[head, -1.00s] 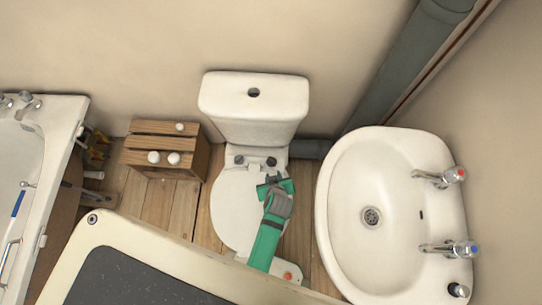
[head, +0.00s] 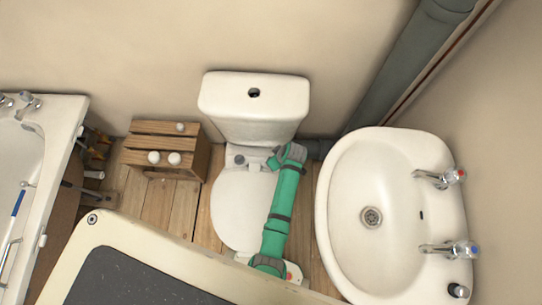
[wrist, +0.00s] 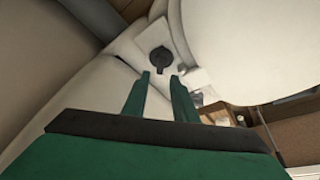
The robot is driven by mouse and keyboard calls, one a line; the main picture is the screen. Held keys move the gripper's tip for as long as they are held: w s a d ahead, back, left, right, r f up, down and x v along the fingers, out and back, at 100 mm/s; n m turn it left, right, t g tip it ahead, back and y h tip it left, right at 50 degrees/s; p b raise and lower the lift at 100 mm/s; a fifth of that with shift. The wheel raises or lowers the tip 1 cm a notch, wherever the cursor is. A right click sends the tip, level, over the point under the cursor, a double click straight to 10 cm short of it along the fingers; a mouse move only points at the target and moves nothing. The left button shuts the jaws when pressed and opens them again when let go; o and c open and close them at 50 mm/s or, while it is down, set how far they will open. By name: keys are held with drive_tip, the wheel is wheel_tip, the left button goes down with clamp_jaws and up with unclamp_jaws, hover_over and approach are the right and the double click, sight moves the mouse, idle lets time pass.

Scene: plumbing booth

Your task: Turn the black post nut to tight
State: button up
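A black post nut (wrist: 160,61) with a small wing sits on a pale ledge in the wrist view, just beyond my fingertips. My gripper (wrist: 161,77) is open, its two green fingers apart on either side of the nut's lower end, with nothing held between them. In the head view my gripper (head: 274,158) is at the back right of the toilet seat (head: 236,205), below the cistern. A dark post nut (head: 239,160) shows at the left seat hinge. The right hinge is hidden by my arm, so the nut there cannot be seen in that view.
The cistern (head: 253,105) stands close behind. A washbasin (head: 372,185) is near on the right, with a grey pipe (head: 400,68) behind it. A wooden crate (head: 190,160) stands left of the toilet, and a bath (head: 62,120) is at far left.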

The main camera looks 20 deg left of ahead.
drive_tip(key=shift+x, duration=2.8)
clamp_jaws()
